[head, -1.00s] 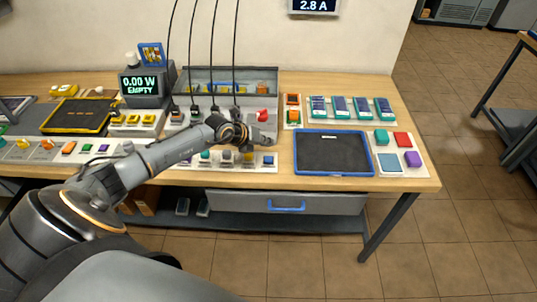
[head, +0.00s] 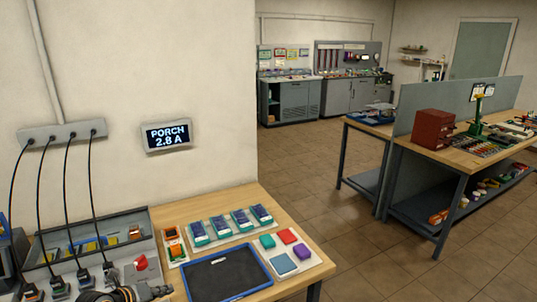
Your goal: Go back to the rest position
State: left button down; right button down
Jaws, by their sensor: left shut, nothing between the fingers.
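My left gripper (head: 160,292) shows at the bottom left of the head view, low beside the grey charging unit. Its fingers are shut and hold nothing. Only the gripper end of that arm is in view; the rest is cut off by the bottom edge. A blue-rimmed dark tray (head: 228,275) lies just to the right of the gripper on the wooden bench (head: 318,274). My right gripper is not in view.
Black cables hang from a wall strip (head: 62,133) to the charging unit (head: 140,256). A display (head: 167,136) reads "PORCH 2.8 A". The tiled floor (head: 305,170) is open between this bench and another workbench (head: 460,158) with a red drawer box (head: 433,129).

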pick_arm(q)
jog(key=s+d+r+n+t, duration=0.4)
jog(key=d+r+n+t, duration=0.5)
jog(key=d+r+n, duration=0.25)
jog(key=s+a+f+n+g+y, duration=0.3)
jog(key=s+f+n+g+y, duration=0.1)
jog(key=s+n, duration=0.25)
jog(key=s+a+f+n+g+y, duration=0.3)
jog(key=s+n+y, duration=0.25)
jog(key=n, duration=0.25)
jog(key=s+d+f+n+g+h, duration=0.1)
jog(key=s+d+f+g+h, duration=0.25)
jog(key=s, duration=0.55)
jog(key=s+d+f+n+g+h, duration=0.1)
jog(key=s+d+f+g+h, duration=0.25)
jog(key=s, duration=0.55)
notch_tip(320, 180, down, 30)
jog(key=s+g+y+b, duration=0.2)
jog(key=g+b, duration=0.1)
jog(key=b, duration=0.1)
jog(key=s+a+f+b, duration=0.2)
jog(key=s+f+b, duration=0.2)
jog(key=s+f, duration=1.2)
notch_tip(320, 180, down, 3)
jog(key=shift+f+g, duration=0.1)
jog(key=shift+g, duration=0.3)
